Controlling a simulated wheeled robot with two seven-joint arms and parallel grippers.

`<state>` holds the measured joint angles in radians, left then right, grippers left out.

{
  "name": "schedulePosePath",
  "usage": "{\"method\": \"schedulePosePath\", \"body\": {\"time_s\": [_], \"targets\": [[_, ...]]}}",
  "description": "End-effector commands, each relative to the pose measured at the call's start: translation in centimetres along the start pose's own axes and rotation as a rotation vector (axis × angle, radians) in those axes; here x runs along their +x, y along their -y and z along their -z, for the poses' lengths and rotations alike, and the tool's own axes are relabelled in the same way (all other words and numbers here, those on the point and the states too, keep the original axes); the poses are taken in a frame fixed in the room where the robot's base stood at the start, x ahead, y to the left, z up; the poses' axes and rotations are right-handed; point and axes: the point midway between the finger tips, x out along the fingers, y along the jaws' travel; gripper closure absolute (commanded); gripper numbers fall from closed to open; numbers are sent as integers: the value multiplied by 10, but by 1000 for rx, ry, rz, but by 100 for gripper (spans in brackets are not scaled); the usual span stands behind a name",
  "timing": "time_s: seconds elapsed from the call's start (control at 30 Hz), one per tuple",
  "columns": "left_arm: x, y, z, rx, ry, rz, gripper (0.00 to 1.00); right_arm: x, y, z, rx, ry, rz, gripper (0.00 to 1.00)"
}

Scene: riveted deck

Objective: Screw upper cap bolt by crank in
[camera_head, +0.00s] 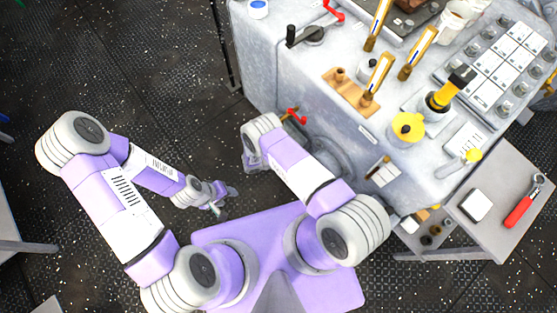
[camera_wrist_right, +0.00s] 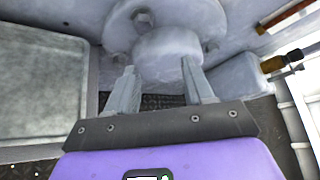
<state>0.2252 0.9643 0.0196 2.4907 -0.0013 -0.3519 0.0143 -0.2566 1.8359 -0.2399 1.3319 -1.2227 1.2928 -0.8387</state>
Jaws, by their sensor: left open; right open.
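In the right wrist view a grey round flange (camera_wrist_right: 205,18) with a protruding hub (camera_wrist_right: 168,55) faces me. An upper bolt (camera_wrist_right: 142,19) and a lower-left bolt (camera_wrist_right: 120,58) sit on its face. My right gripper (camera_wrist_right: 158,66) is open, its fingers spread just before the hub; I cannot tell whether they touch it. In the head view the flange (camera_head: 335,155) shows partly behind my right arm, and that gripper is hidden. A crank with a black handle (camera_head: 291,36) lies on the bench top. My left gripper (camera_head: 222,198) is open and empty above the floor.
The grey bench (camera_head: 275,75) carries brushes, a wooden holder (camera_head: 350,93), a yellow-capped part (camera_head: 407,128) and a button panel (camera_head: 490,70). A red-handled valve (camera_head: 296,116) juts from its front. A side table (camera_head: 500,215) holds a red tool (camera_head: 520,210).

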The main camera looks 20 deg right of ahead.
Motion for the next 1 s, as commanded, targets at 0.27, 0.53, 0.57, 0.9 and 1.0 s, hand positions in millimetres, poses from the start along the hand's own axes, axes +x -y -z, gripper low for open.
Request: {"method": "schedulePosePath", "body": {"time_s": [0.27, 0.53, 0.57, 0.9, 1.0], "targets": [[-12, -5, 0, 1, 0, 0, 48, -6, 37, 41, 163, -371, 31, 48], [-23, -9, -1, 0, 0, 0, 48, -36, 69, 73, 376, -716, 101, 48], [-24, -9, -1, 0, 0, 0, 48, -40, 72, 76, 404, -753, 111, 48], [-38, -14, -2, 0, 0, 0, 48, -99, 104, 86, 747, -1143, 266, 48], [-42, -16, -2, 0, 0, 0, 48, -117, 112, 82, 864, -1249, 324, 48]]}}
